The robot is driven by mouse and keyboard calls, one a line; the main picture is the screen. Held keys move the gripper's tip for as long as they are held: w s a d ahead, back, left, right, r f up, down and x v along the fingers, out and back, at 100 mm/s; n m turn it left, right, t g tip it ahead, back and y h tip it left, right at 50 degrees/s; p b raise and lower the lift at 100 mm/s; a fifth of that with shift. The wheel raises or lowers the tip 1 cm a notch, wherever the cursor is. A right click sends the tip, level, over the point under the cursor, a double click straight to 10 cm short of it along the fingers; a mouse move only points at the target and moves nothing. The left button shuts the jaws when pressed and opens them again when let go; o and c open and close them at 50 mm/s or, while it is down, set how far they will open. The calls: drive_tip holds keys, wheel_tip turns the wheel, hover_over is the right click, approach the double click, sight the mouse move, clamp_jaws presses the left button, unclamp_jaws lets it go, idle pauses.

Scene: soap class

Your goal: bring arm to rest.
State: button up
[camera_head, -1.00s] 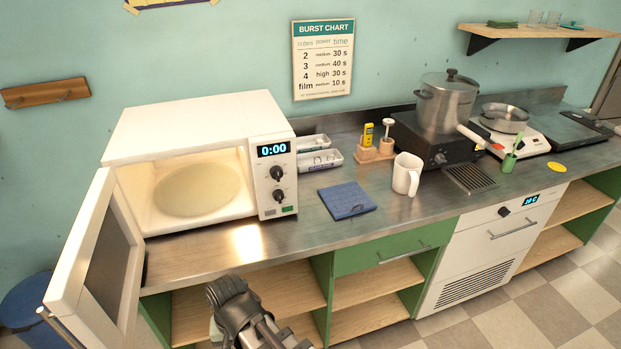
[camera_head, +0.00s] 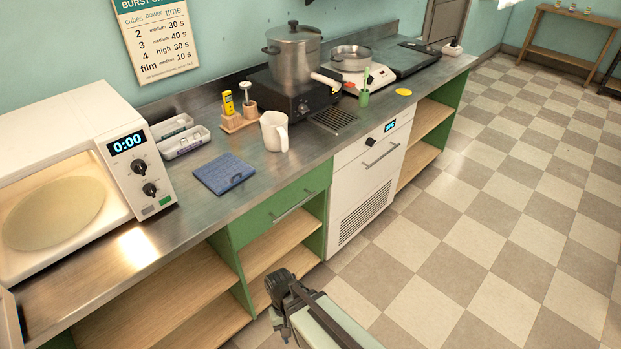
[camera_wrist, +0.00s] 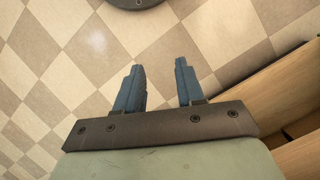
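My arm shows at the bottom of the head view, in front of the counter and over the tiled floor. In the head view the fingers are hard to make out on the dark wrist end. In the wrist view my gripper (camera_wrist: 159,68) points down at the floor (camera_wrist: 100,45), its two blue-grey fingers apart with nothing between them. It touches nothing that I can see.
Green cabinets with open wooden shelves (camera_head: 185,312) stand close to the left of the arm. The white microwave (camera_head: 150,165) is open. Floor to the right is clear.

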drive_tip(key=s+d+f+m+g, duration=0.1)
drive_tip(key=s+d+f, duration=0.5)
drive_tip(key=d, duration=0.5)
drive_tip(key=s+d+f+m+g+y, duration=0.1)
drive_tip(key=s+d+f+m+g, duration=0.1)
drive_tip(key=s+d+f, duration=0.5)
drive_tip(key=d, duration=0.4)
drive_tip(key=shift+s+d+y, duration=0.15)
drive_tip(key=shift+d+y, duration=0.15)
